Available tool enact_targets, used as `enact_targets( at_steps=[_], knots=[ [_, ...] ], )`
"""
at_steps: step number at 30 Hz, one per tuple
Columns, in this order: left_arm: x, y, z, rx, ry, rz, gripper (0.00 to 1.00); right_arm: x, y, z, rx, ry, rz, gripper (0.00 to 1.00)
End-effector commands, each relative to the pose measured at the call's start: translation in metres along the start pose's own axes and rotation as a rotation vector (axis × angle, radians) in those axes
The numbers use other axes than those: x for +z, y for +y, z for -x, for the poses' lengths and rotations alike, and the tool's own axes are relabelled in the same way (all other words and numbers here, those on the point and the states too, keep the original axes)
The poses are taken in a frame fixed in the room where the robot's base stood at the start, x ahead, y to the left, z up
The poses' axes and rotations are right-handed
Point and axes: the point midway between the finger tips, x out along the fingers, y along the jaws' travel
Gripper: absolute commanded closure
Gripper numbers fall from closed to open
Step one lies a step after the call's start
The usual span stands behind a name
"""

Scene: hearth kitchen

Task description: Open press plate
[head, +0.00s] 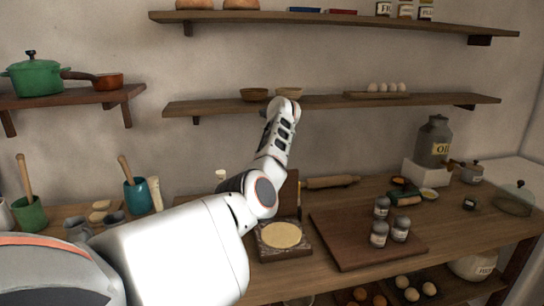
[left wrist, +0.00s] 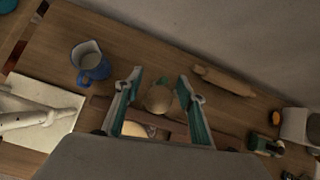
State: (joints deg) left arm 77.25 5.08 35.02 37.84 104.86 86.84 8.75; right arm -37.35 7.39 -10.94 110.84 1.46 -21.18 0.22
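The press has a dark square base (head: 285,254) with a pale round dough disc (head: 281,235) lying exposed on it. Its brown press plate (head: 290,200) seems to stand upright at the back of the base, partly hidden by my left arm. In the left wrist view the dough (left wrist: 137,129) shows partly between the fingers, next to a brown wooden edge. My left gripper (left wrist: 160,88) is open there, with a rounded brown knob (left wrist: 158,99) between its fingers; I cannot tell whether they touch. The head view does not show my left gripper's fingers. My right gripper is not in view.
A cutting board (head: 355,250) with several grey jars stands right of the press. A rolling pin (head: 332,182) lies behind. A blue jug (left wrist: 91,66) stands near the left gripper. Shelves (head: 350,102) hang on the wall above, close to my raised arm.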

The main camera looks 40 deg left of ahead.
Motion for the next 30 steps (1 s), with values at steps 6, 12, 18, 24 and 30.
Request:
enact_targets(
  at_steps=[6, 12, 18, 24, 30],
  knots=[
    [-0.001, 0.001, 0.0, 0.001, 0.001, 0.0, 0.61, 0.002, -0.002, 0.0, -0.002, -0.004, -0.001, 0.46],
    [0.0, 0.0, 0.012, 0.0, 0.0, 0.001, 0.61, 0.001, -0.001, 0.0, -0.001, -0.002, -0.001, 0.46],
    [0.0, -0.001, 0.045, -0.003, -0.001, 0.003, 0.61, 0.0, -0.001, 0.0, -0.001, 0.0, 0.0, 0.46],
    [0.0, -0.001, 0.086, -0.002, 0.0, 0.002, 0.61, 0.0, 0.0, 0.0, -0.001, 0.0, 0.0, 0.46],
    [0.0, 0.0, 0.111, 0.0, 0.001, 0.001, 0.61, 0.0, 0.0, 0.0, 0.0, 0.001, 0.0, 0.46]
  ],
)
